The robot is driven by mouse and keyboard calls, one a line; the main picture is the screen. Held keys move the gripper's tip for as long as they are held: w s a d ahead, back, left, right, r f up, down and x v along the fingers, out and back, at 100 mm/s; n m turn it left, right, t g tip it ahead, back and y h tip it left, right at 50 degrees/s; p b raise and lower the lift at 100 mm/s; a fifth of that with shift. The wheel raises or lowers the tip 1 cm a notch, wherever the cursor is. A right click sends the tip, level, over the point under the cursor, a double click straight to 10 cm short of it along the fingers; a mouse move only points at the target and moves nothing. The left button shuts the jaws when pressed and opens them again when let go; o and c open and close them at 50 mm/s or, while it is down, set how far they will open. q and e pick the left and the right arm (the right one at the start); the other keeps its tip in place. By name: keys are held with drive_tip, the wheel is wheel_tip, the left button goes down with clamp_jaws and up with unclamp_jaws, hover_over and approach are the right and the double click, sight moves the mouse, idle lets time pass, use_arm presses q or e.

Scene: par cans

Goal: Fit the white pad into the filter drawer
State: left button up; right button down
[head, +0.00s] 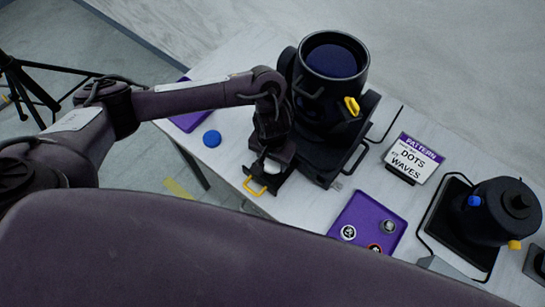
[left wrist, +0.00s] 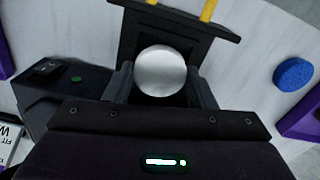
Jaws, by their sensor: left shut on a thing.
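My left gripper (head: 270,163) is shut on the white pad, over the filter drawer (head: 262,181) at the front of the big black par can. In the left wrist view the round white pad (left wrist: 161,70) sits between the two dark fingers. The black drawer (left wrist: 205,30) lies behind it there, with its yellow handle (left wrist: 208,8) at the top edge. The drawer stands pulled out. The pad overlaps the drawer's opening in that view; I cannot tell whether it touches the drawer or is just above it. My right gripper is not in view.
The black par can (head: 331,65) with a yellow knob stands behind. A blue pad (head: 212,138) lies on the table to the left. A purple tray (head: 345,212) with several round discs, a pattern sign (head: 412,158) and a second black can (head: 497,212) stand to the right.

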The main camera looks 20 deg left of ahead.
use_arm(q)
drive_tip(key=shift+f, duration=0.1)
idle(0.5)
drive_tip(key=shift+f, duration=0.55)
drive_tip(key=o, duration=1)
drive_tip(key=shift+o, duration=0.2)
drive_tip(key=shift+r, duration=0.15)
